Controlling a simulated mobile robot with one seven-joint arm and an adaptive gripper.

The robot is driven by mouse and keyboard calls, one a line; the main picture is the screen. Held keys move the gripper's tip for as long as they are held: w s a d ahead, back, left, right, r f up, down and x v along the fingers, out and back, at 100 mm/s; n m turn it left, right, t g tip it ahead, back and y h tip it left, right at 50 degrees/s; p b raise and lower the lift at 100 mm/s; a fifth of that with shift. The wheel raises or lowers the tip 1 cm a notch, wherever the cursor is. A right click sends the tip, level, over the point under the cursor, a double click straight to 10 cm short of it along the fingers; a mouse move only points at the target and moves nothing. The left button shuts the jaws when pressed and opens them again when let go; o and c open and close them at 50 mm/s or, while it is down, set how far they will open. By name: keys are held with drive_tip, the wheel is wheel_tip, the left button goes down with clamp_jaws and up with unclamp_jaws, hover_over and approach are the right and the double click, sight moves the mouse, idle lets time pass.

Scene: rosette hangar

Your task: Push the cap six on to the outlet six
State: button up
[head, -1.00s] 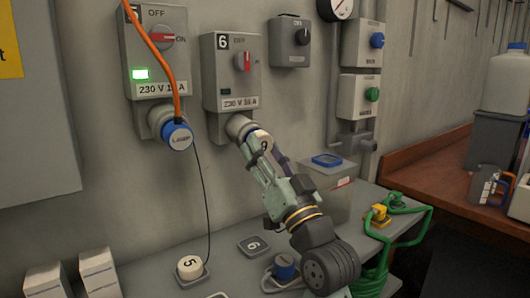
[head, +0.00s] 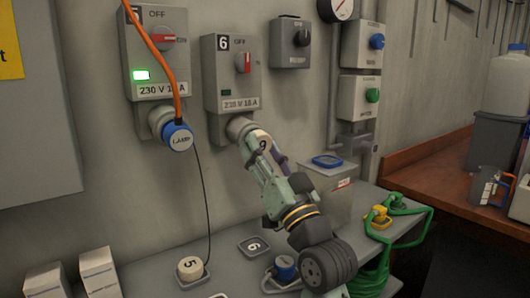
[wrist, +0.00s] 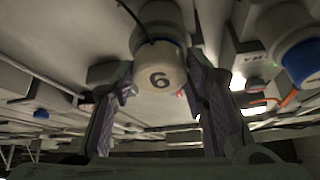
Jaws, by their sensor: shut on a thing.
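Cap six (head: 257,138) is a white round cap marked 6, held at the mouth of outlet six. In the wrist view the cap (wrist: 162,72) sits between the two fingers, its numbered face toward me. Outlet six (head: 238,128) is the grey round socket under the grey switch box marked 6 (head: 232,72). My gripper (head: 264,152) is shut on the cap and reaches up to it from the lower right. The cap looks roughly in line with the outlet and very near or touching it. The contact edge is partly hidden, so how far it is seated cannot be told.
To the left, a blue lamp plug (head: 177,137) with an orange cable sits in the neighbouring outlet.

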drive_tip(key=shift+w+a, duration=0.2)
drive_tip(key=shift+w, duration=0.05)
drive_tip(key=o, duration=1.1)
drive_tip(key=v, duration=1.2)
drive_tip(key=shift+s+d, duration=0.1)
drive_tip(key=shift+d, duration=0.05)
